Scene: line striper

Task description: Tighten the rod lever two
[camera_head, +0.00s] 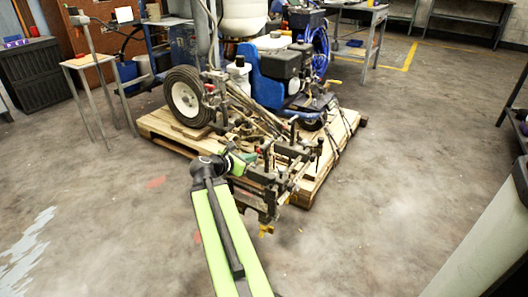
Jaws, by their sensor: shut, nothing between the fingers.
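The line striper (275,75) stands on a wooden pallet (165,130) in the middle of the head view. Its front rod assembly (285,165) carries several upright dark levers, among them one on the right (318,150) and one further back (292,128). I cannot tell which is rod lever two. My green and black arm reaches up from the bottom. My gripper (238,160) is small in the picture, shut and empty, at the left side of the rod assembly. I cannot tell whether it touches anything. Its fingertips are hard to make out against the metal parts.
A large wheel (186,97) stands left of the rods. A yellow part (266,229) hangs low at the front of the assembly. A small table (90,62) and a dark cabinet (36,78) are at the left. The floor (390,190) to the right is clear.

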